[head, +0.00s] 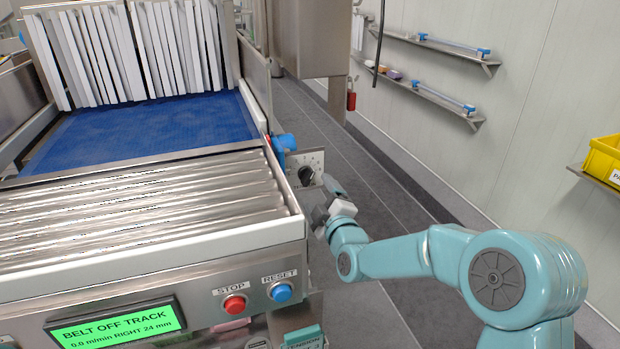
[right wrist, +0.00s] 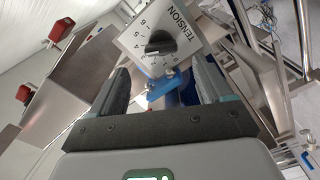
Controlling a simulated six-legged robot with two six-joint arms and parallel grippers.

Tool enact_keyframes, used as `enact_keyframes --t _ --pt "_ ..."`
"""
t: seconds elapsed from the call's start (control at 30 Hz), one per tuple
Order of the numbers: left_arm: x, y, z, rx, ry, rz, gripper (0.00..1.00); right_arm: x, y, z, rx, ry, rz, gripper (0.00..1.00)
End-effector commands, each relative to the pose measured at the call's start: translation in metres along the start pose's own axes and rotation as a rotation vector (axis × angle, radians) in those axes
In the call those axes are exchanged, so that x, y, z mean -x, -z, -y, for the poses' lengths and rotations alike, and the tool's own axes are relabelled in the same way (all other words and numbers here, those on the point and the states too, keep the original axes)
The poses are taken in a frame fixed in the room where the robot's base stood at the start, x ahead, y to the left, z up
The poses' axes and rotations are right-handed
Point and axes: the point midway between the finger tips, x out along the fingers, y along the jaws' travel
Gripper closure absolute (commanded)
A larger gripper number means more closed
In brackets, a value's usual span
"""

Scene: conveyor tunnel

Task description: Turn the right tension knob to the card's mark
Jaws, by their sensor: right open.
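The right tension knob is a black knob (right wrist: 158,44) on a pale plate (right wrist: 185,30) printed TENSION with a numbered scale, seen in the right wrist view. In the head view the knob (head: 305,175) is on the machine's right side. I cannot read its exact setting. My right gripper (head: 327,196) is beside it. In the wrist view the open jaws (right wrist: 162,68) are empty, with the knob beyond the fingertips and apart from them. A teal card headed TENSION (head: 302,337) is cut off at the head view's bottom edge; its mark is not visible. My left gripper is out of view.
The blue belt (head: 150,128) and metal rollers (head: 140,205) lie left of the knob. A blue fitting (head: 284,143) is close to its plate. The screen (head: 118,326) reads BELT OFF TRACK, RIGHT 24 mm. Red STOP (head: 234,304) and blue RESET (head: 280,292) buttons are in front.

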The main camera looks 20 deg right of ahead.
Motion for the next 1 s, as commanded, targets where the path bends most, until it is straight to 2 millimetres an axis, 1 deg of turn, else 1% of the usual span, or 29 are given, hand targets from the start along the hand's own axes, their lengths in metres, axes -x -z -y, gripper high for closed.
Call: enact_keyframes --t 0.03,0.1,0.2,0.3,0.5,0.77,0.87,0.9,0.93,0.97,1.0 --pt "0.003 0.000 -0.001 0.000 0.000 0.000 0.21 -0.012 0.001 0.000 0.000 0.000 -0.001 0.21" --pt "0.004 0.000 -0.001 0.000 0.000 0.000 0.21 -0.027 0.001 0.000 0.000 0.000 -0.001 0.21" --pt "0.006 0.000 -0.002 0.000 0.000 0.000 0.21 -0.045 0.001 0.001 0.000 0.001 -0.002 0.21" --pt "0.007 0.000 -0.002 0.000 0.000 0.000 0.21 -0.059 0.001 0.001 -0.001 0.001 -0.002 0.21" --pt "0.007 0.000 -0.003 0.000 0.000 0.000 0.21 -0.071 0.001 0.001 -0.001 0.002 -0.002 0.21" --pt "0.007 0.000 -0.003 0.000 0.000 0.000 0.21 -0.071 0.001 0.001 -0.001 0.002 -0.001 0.21" --pt "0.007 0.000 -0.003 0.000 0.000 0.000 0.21 -0.071 0.001 0.001 -0.001 0.001 -0.001 0.51" --pt "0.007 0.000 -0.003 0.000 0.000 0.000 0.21 -0.071 0.001 0.001 -0.001 0.002 -0.001 0.64" --pt "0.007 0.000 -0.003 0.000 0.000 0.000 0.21 -0.071 0.000 0.001 -0.001 0.002 -0.001 0.73" --pt "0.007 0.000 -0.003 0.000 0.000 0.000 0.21 -0.071 0.000 0.001 -0.001 0.002 -0.001 0.78" --pt "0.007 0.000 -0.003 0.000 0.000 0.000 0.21 -0.071 0.000 0.001 -0.001 0.002 -0.001 0.78"
